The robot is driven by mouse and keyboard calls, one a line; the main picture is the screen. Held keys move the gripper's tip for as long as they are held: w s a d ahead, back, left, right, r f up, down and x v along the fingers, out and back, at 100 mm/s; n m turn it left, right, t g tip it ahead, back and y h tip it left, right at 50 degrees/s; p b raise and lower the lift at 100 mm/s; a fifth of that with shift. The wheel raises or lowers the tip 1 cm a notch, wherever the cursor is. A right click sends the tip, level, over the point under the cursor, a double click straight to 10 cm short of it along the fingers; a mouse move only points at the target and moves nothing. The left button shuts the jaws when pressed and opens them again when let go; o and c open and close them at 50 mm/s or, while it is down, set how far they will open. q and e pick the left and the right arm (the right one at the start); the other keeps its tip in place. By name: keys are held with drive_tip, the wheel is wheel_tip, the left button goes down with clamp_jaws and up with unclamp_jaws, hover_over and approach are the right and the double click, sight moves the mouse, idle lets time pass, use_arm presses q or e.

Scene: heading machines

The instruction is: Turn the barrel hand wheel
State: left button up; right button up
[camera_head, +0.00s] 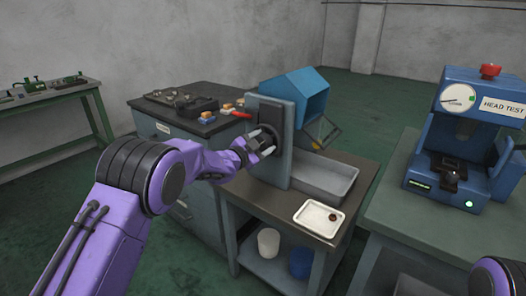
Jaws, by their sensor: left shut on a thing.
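The blue many-sided barrel (306,88) is mounted behind an upright grey plate (276,112) on the middle bench. The dark hand wheel is on the front face of that plate, largely hidden by my left gripper (263,146). My left arm reaches in from the left, and its gripper is shut at the wheel, on its grip as far as I can tell. The exact contact is small and partly covered by the fingers. Of my right arm only a purple part shows at the bottom right corner; its gripper is out of view.
A grey trough (325,180) lies below the barrel, and a white tray (319,218) with a small dark piece is in front of it. The blue head test machine (466,135) stands on the right bench. A grey cabinet (160,125) with tools stands behind my left arm.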

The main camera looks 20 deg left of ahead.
use_arm(q)
drive_tip(key=m+b, duration=0.4)
drive_tip(key=shift+f, duration=0.3)
drive_tip(key=shift+r+m+b, duration=0.15)
drive_tip(key=shift+m+b, duration=1.1)
drive_tip(key=shift+m, duration=0.25)
drive_tip(key=shift+r, duration=0.1)
drive_tip(key=o, duration=1)
drive_tip(key=shift+o, duration=0.2)
drive_tip(key=b+v, duration=0.1)
drive_tip(key=v, duration=0.9)
drive_tip(key=shift+s+b, duration=0.3)
drive_tip(key=shift+s, duration=0.05)
